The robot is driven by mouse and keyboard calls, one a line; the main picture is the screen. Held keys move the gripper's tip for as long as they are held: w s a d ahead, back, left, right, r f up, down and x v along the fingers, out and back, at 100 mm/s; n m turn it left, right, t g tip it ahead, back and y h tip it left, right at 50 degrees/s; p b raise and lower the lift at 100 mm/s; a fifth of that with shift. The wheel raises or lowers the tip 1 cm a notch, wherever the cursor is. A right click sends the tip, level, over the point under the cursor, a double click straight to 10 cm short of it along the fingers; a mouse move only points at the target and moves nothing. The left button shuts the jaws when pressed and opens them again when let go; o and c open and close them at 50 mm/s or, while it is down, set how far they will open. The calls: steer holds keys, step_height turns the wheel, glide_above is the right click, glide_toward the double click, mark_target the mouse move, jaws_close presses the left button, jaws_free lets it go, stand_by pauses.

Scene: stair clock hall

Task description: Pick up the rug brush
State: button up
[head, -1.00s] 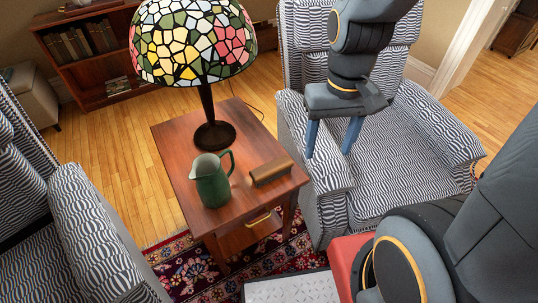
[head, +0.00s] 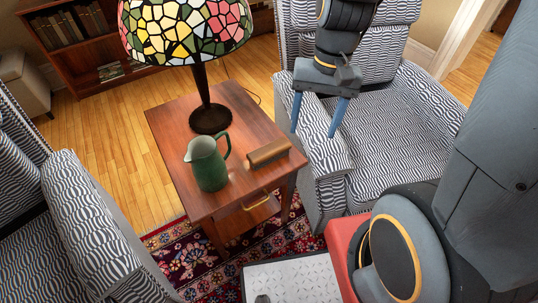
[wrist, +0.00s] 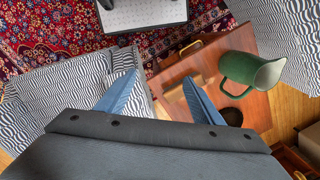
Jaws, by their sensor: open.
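The rug brush (head: 268,153) is a brown wooden block lying on the right front part of the small wooden side table (head: 165,122). A green pitcher (head: 208,165) stands just left of it. My gripper (head: 313,134) hangs above the armchair's near arm, to the right of the brush and apart from it. Its two blue fingers are spread and empty, pointing down. In the wrist view my gripper (wrist: 158,77) is over the gap between chair and table, with the pitcher (wrist: 238,70) to the right.
A stained-glass lamp (head: 212,118) stands on the back of the table. A striped armchair (head: 395,125) is close on the right, another (head: 85,225) at the left. The drawer's brass handle (head: 256,201) faces front. A patterned rug (head: 190,262) lies below.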

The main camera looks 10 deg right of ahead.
mark_target(271, 148)
steer(key=w+a+f+m+y+b, duration=0.1)
steer(key=w+f+m, duration=0.2)
steer(key=w+f, duration=0.1)
steer(key=w+a+f+m+y+b, duration=0.1)
steer(key=w+a+f+m+b, duration=0.1)
steer(key=f, duration=0.4)
steer(key=w+a+f+m+g+y+b, duration=0.1)
steer(key=w+a+f+m+b, duration=0.1)
steer(key=w+f+m, duration=0.3)
steer(key=shift+w+a+f, duration=0.2)
steer(key=shift+w+f, duration=0.1)
steer(key=shift+w, duration=0.25)
steer(key=shift+a+b+x, duration=0.2)
steer(key=shift+b+x, duration=0.2)
steer(key=shift+x, duration=3.55)
steer(key=shift+w+r, duration=0.1)
steer(key=shift+w, duration=0.05)
steer(key=shift+c, duration=0.2)
steer(key=c, duration=1.3)
step_height(271, 148, up, 10)
steer(key=shift+p, duration=0.5)
